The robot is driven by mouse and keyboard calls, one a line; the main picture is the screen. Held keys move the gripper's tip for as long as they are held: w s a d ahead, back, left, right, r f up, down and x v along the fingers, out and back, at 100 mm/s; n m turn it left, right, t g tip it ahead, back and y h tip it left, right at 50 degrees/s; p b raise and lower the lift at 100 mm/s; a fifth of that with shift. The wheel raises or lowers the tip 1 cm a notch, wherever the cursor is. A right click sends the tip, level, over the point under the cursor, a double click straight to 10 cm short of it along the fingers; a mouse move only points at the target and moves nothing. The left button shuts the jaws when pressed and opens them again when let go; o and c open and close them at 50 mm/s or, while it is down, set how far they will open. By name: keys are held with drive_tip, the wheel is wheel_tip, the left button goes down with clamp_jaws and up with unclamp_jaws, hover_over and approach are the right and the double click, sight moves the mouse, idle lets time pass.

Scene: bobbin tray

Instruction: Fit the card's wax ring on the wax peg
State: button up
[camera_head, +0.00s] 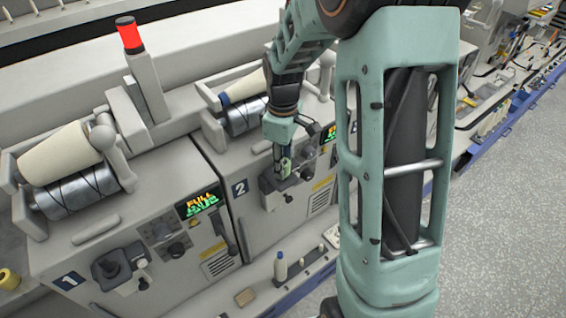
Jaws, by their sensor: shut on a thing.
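My gripper (283,168) is at the front of unit 2, just over a dark square fitting (268,186) on its panel. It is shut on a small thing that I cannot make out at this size. The fingers hide the middle of the fitting, and I cannot tell whether the held thing touches it. The wax peg cannot be made out behind the fingers. Unit 1 has a similar dark fitting with a round knob (110,265). A small flat tan piece (245,297) lies on the ledge below; I cannot tell if it is the card.
A bobbin with a blue tip (280,267) stands upright on the ledge, with small pegs to its right. Yarn cones (60,153) sit on rollers above the panels. A red lamp (129,35) tops a post. Open floor (510,230) lies right.

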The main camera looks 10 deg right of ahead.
drive_tip(key=shift+f, duration=0.25)
drive_tip(key=o, duration=0.7)
drive_tip(key=shift+r, duration=0.15)
drive_tip(key=shift+r+p, duration=4)
drive_tip(key=shift+r, duration=1.4)
